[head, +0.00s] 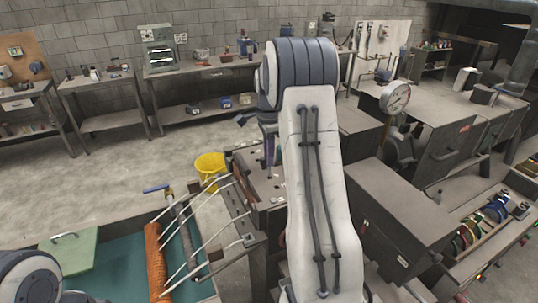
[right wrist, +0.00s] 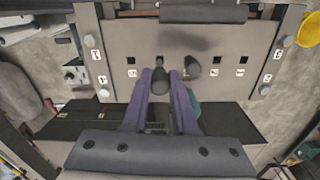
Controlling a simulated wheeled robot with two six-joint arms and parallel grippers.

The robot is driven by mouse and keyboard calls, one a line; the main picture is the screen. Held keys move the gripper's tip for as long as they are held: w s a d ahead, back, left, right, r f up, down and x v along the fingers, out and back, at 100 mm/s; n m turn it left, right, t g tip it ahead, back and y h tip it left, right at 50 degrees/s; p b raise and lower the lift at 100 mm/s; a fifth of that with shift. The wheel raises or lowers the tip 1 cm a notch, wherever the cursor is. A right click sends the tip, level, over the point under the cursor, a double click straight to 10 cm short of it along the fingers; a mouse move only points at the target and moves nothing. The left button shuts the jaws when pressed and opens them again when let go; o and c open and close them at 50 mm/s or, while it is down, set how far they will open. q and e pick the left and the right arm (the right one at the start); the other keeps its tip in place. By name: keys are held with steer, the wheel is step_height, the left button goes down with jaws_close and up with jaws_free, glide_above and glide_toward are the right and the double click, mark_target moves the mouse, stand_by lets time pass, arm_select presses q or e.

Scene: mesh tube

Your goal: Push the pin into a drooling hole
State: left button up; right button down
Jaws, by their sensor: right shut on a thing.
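In the right wrist view, my right gripper (right wrist: 160,76) is shut on a dark grey, round-ended pin (right wrist: 160,84) between its two purple fingers. It is over a grey panel (right wrist: 112,50) with several small dark square holes, including one at the right (right wrist: 216,72). I cannot tell whether the pin touches the panel. A second dark rounded peg (right wrist: 192,67) stands just right of the fingers. In the head view my right gripper (head: 269,150) is mostly hidden behind its arm, above the panel (head: 265,190). No drooling hole can be made out. My left gripper is out of view.
An orange mesh tube (head: 154,258) with several thin pale lines beside it lies over a teal basin (head: 125,262). A grey cabinet (head: 390,215) is close on the right. Open floor lies at the left.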

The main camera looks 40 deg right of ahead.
steer(key=shift+f+b, duration=1.4)
steer(key=shift+f, duration=0.95)
stand_by(2.2)
steer(key=c, duration=0.6)
jaws_free()
